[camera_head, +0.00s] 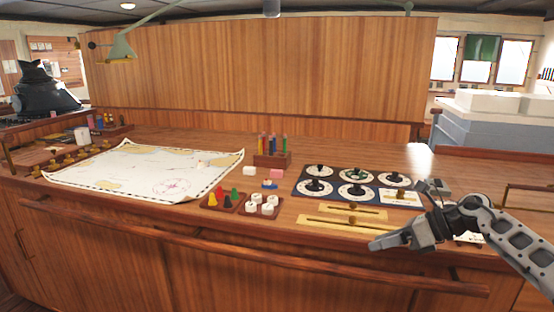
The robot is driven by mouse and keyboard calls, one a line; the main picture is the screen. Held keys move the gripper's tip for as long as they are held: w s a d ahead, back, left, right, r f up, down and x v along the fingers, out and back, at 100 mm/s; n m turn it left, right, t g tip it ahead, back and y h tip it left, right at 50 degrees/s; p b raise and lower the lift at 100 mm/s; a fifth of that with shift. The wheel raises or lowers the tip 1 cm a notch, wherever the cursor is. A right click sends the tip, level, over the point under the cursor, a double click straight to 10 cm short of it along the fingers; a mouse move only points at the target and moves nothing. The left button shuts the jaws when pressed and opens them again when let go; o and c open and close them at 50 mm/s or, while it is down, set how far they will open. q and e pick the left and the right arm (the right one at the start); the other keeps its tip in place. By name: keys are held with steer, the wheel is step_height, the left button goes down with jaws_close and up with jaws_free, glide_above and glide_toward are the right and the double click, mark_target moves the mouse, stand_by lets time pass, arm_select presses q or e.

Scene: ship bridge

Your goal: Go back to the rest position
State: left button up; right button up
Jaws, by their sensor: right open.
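My right gripper (388,243) comes in from the right and hangs over the front edge of the wooden chart table (340,150). It holds nothing that I can see, and its jaws are open. The brass rulers (345,222) lie on the table just to the left of the gripper and behind it. A dark panel with several round dials (353,190) lies farther back. My left gripper is not in view.
A large chart (150,170) covers the table's left part. A pencil holder (271,160), a tray of coloured pawns (222,201) and a tray of white pieces (262,206) stand mid-table. A wooden rail (250,246) runs along the front. A lamp (122,50) hangs upper left.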

steer(key=s+a+f+m+t+y, duration=0.2)
steer(key=s+a+f+m+t, duration=0.2)
steer(key=a+m, duration=0.35)
steer(key=s+a+f+m+t+y, duration=0.2)
steer(key=s+a+f+m+t, duration=0.15)
steer(key=a+m, duration=0.4)
steer(key=s+d+f+m+g+h, duration=0.1)
steer(key=s+d+f+m+h, duration=0.1)
steer(key=s+f+m+h, duration=0.3)
steer(key=s+d+f+m+g+h, duration=0.1)
steer(key=s+d+f+m+h, duration=0.1)
steer(key=s+f+m+h, duration=0.4)
steer(key=s+f+m, duration=0.5)
steer(key=s+m, duration=0.7)
steer(key=m, duration=0.4)
steer(key=shift+s+h, duration=0.15)
steer(key=shift+h, duration=0.15)
steer(key=shift+f, duration=0.1)
